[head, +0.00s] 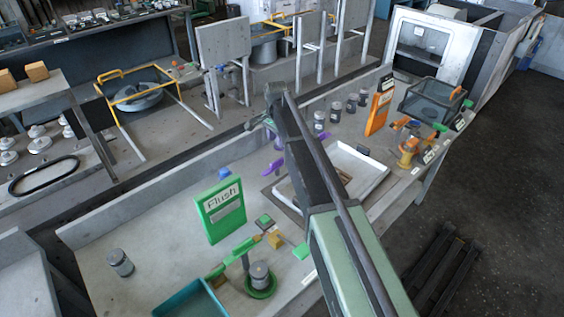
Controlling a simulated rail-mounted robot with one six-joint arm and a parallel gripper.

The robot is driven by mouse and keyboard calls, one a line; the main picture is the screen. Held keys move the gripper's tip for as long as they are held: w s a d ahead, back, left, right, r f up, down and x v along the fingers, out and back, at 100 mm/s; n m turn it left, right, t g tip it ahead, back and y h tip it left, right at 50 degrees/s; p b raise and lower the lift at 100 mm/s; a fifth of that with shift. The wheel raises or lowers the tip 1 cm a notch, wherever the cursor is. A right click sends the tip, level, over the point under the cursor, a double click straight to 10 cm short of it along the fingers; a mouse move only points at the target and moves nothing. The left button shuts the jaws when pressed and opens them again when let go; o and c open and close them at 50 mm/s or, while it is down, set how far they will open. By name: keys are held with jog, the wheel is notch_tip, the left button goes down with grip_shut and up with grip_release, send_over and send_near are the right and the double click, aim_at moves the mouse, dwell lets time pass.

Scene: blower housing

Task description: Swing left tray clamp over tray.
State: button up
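A small purple piece (272,167), which looks like a clamp handle, stands just left of the tray.
A green "Flush" sign (221,208) stands left of my arm. A green fixture (261,283) holds a grey cylinder near a teal bin (193,302). Grey jars (335,112), an orange sign (379,112) and a dark mesh basket (432,103) stand farther back. The left bench surface is mostly clear.

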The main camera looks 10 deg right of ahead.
aim_at(277, 160)
notch_tip(277, 160, down, 11)
jog(key=b, duration=1.1)
jog(key=shift+a, duration=0.15)
jog(key=shift+r, duration=0.1)
grip_shut()
